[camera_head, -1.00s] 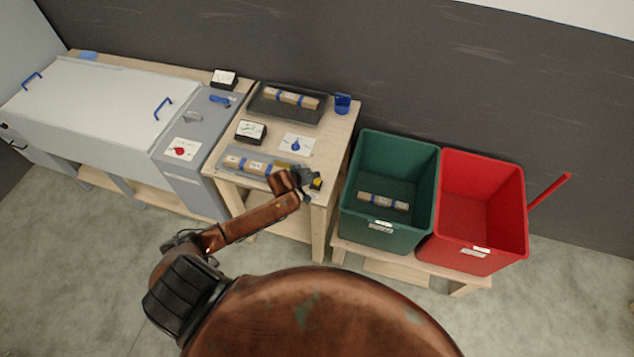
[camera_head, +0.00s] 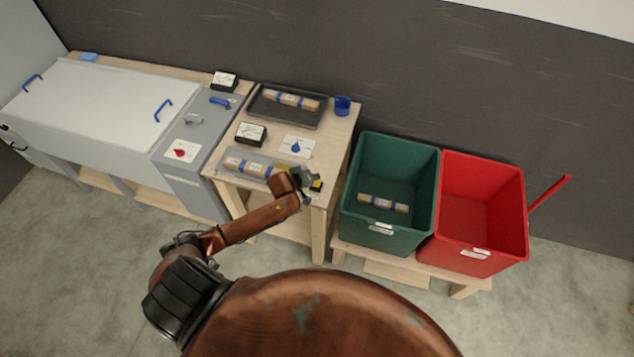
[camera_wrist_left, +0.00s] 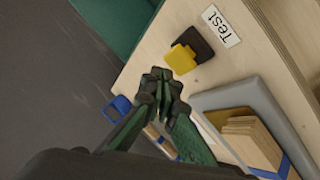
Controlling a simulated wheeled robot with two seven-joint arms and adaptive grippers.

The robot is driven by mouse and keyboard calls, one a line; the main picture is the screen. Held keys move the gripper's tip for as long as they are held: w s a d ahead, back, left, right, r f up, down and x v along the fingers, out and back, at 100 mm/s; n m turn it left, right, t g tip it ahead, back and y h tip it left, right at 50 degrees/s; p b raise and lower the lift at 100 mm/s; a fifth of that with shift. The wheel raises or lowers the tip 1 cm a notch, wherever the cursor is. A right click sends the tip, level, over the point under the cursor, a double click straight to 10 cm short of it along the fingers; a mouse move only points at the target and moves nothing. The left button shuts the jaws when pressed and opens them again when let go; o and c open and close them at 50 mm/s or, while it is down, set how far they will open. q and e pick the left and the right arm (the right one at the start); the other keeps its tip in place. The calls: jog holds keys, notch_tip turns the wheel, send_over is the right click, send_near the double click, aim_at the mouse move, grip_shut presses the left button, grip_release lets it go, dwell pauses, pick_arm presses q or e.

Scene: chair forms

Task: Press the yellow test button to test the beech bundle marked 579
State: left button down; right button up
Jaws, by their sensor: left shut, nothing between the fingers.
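The yellow test button (camera_head: 317,184) sits on a dark base at the front right corner of the wooden table. In the left wrist view the yellow button (camera_wrist_left: 181,59) is just beyond my fingertips, beside a "Test" label (camera_wrist_left: 221,27). My left gripper (camera_head: 308,181) is shut and empty, right at the button; it also shows in the wrist view (camera_wrist_left: 161,76). I cannot tell whether it touches. A wooden bundle with blue bands (camera_head: 250,167) lies in the grey holder, its right end partly hidden by my gripper. Its marking is unreadable. My right gripper is not visible.
Another bundle (camera_head: 290,99) lies in a dark tray (camera_head: 262,111) at the table's back. A green bin (camera_head: 365,150) holding one bundle and an empty red bin (camera_head: 480,190) stand to the right. A blue cup (camera_head: 343,104), dial panel (camera_head: 297,147) and black meter (camera_head: 250,133) are on the table.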

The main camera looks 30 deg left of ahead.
aim_at(317, 181)
pick_arm(q)
jog(key=shift+f, duration=0.2)
jog(key=shift+f, duration=0.25)
jog(key=shift+s+f+b, duration=0.1)
jog(key=shift+f+b, duration=0.35)
jog(key=shift+f, duration=0.6)
dwell(1.2)
jog(key=shift+r, duration=0.15)
jog(key=shift+r+p, duration=1.3)
jog(key=shift+p, duration=0.2)
notch_tip(317, 181, up, 5)
jog(key=p, duration=0.5)
jog(key=shift+r, duration=0.1)
